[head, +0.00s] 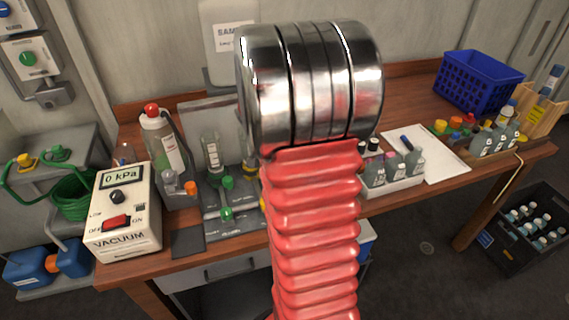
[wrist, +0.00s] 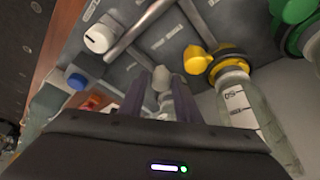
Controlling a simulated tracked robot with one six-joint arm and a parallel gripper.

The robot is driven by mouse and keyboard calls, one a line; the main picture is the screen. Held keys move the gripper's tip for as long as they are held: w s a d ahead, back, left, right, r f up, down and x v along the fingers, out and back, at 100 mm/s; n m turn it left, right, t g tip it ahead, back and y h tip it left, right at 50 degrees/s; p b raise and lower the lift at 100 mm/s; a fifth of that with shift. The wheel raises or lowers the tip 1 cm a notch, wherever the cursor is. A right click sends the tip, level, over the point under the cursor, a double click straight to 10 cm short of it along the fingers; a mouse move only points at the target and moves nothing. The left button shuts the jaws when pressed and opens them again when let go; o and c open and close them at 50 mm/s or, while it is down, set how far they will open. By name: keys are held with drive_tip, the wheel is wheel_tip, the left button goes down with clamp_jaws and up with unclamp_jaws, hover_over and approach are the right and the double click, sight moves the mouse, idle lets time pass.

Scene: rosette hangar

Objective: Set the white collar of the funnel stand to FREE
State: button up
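The wrist view looks onto a grey stand (wrist: 258,42) with metal rods and colored fittings. A white fitting (wrist: 100,38) sits at its upper left, beside a metal rod. A smaller pale fitting (wrist: 161,78) shows between the finger tips of my gripper (wrist: 160,95). I cannot tell which of the two is the white collar, and its setting is not readable. The two dark fingers stand apart with gaps beside the pale fitting. In the head view my red arm hides my gripper and much of the bench's middle; part of a grey stand (head: 235,222) with green fittings shows at its left.
A yellow fitting (wrist: 197,60) with a clear graduated vessel (wrist: 245,105) is close right of the fingers. A green fitting (wrist: 297,12) is farther right, a blue one (wrist: 75,80) left. The vacuum box (head: 124,212) and a bottle (head: 163,145) stand left on the bench.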

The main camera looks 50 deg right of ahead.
drive_tip(key=shift+o, duration=1.1)
drive_tip(key=shift+w, duration=0.1)
drive_tip(key=shift+a+r, duration=0.15)
drive_tip(key=shift+r, duration=0.3)
drive_tip(key=v, duration=1.2)
drive_tip(key=shift+a+r, duration=0.2)
drive_tip(key=shift+r, duration=0.15)
